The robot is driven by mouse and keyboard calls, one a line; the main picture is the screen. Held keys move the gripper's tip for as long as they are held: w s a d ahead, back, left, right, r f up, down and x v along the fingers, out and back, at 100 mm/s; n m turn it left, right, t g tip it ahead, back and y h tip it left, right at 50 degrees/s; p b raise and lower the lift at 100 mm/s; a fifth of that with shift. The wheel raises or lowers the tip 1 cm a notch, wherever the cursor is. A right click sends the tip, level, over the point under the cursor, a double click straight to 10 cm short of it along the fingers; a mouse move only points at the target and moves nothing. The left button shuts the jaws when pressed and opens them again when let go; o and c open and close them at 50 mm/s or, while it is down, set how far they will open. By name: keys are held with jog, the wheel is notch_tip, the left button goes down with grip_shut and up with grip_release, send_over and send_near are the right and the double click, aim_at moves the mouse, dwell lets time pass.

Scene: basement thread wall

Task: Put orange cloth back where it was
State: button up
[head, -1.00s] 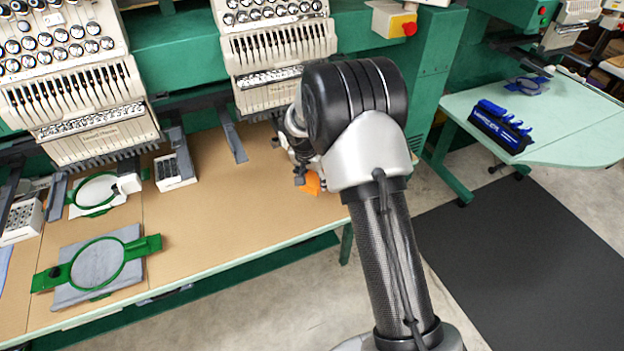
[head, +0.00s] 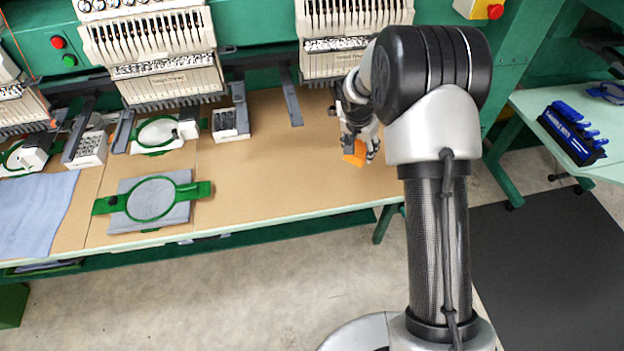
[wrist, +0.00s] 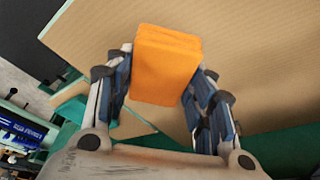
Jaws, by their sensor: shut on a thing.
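The orange cloth (wrist: 166,65) is a folded, block-like piece. In the wrist view it sits between the two fingers of my gripper (wrist: 162,85), which is shut on it. In the head view the cloth (head: 355,153) shows at the end of my gripper (head: 360,140), near the right end of the brown worktable (head: 280,165). The table surface shows behind the cloth in the wrist view. I cannot tell how high the cloth is above the table. My arm hides part of the table's right end.
A green hoop with grey fabric (head: 150,200) and a blue cloth (head: 35,215) lie to the left. A white holder (head: 230,123) stands at the back below the embroidery heads (head: 150,50). The middle of the table is clear. A blue rack (head: 572,135) stands on a side table.

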jog(key=s+a+r+n+y+p, duration=0.1)
jog(key=s+a+r+n+p, duration=0.1)
jog(key=a+r+n, duration=0.5)
jog(key=s+a+r+n+y+p, duration=0.1)
jog(key=s+a+r+n+p, duration=0.2)
jog(key=a, duration=0.9)
jog(key=b, duration=0.7)
send_near(294, 186)
jog(key=shift+m+t+y, duration=0.3)
jog(key=shift+m+t, duration=0.1)
jog(key=x, duration=0.6)
jog(key=shift+s+d, duration=0.2)
jog(key=shift+s, duration=0.1)
jog(key=shift+f, duration=0.15)
jog(key=shift+f, duration=0.15)
jog(key=o, duration=1)
